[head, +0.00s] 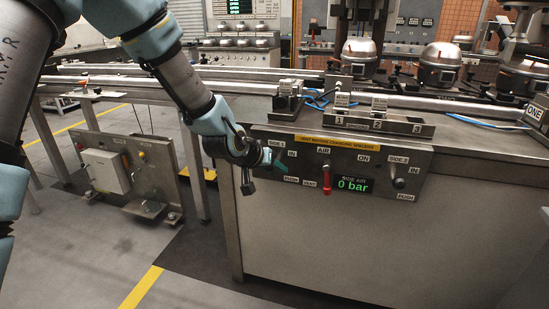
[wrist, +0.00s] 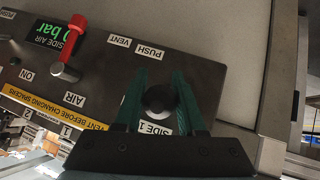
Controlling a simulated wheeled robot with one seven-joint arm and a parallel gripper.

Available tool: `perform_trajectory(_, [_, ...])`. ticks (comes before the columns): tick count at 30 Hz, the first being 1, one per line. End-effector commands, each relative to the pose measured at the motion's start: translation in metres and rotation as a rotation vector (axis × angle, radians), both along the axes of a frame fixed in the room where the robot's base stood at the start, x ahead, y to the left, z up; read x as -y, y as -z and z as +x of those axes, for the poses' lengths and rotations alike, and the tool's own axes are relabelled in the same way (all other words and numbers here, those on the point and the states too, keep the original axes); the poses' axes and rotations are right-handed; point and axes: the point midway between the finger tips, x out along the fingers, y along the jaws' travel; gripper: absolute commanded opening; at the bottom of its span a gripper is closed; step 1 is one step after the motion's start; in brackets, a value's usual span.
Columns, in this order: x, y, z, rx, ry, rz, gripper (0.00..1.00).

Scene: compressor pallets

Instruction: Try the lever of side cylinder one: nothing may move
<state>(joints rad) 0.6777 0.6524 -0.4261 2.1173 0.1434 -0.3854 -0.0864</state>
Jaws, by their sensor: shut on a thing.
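My gripper (head: 277,164) is at the left end of the control panel (head: 430,165). In the wrist view my gripper (wrist: 160,92) has its green fingers closed on either side of the round black knob of the SIDE 1 lever (wrist: 159,99). The SIDE 1 plate (wrist: 153,129) is partly covered by my gripper. In the head view my gripper hides most of this lever. The red AIR lever (head: 326,179) hangs down toward the VENT label. The side air display (head: 354,185) reads 0 bar.
The SIDE 2 lever (head: 398,183) with a black knob is at the panel's right. A yellow strip (head: 340,146) about venting before changing spacers runs above the levers. The floor in front is clear.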

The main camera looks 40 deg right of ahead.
Motion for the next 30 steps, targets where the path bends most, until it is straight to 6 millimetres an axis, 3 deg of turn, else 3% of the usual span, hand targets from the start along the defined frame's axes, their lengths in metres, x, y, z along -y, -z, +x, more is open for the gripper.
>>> perform_trajectory(20, [0.0011, -0.0025, 0.0009, -0.031, 0.0, 0.048, 0.0])
perform_trajectory(21, [0.0012, -0.0026, 0.0008, -0.031, 0.0, 0.048, 0.41])
perform_trajectory(28, [0.0011, -0.0026, 0.0007, -0.031, 0.0, 0.048, 0.67])
perform_trajectory(30, [0.0011, -0.0026, 0.0007, -0.031, 0.0, 0.048, 0.69])
